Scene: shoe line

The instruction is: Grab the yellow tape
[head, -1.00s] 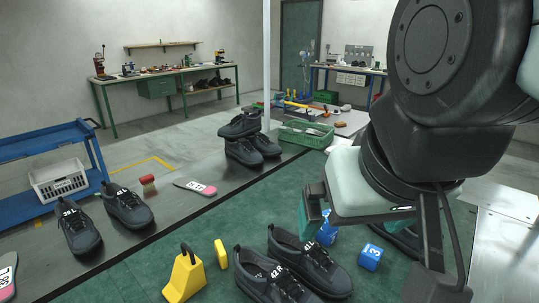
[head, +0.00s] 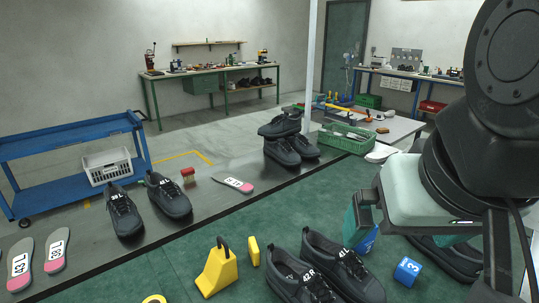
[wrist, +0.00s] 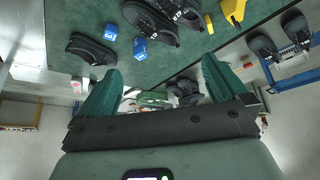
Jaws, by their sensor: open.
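A curved yellow piece (head: 153,299), which looks like the top of a tape roll, lies at the bottom edge of the head view, mostly cut off. To its right on the green mat (head: 185,268) stand a yellow wedge-shaped block with a dark hoop (head: 217,270) and a small upright yellow piece (head: 253,251). My gripper (wrist: 160,88) is open, with nothing between its green fingers in the wrist view. In the head view a teal finger shows above the mat on the right, well apart from the yellow things. The wedge block also shows in the wrist view (wrist: 234,10).
A pair of dark shoes (head: 315,270) and a blue numbered cube (head: 407,271) lie between the yellow things and my arm. More shoes (head: 168,195), insoles (head: 57,250) and a red-backed brush (head: 188,175) are on the grey strip. A green basket (head: 343,139) stands behind.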

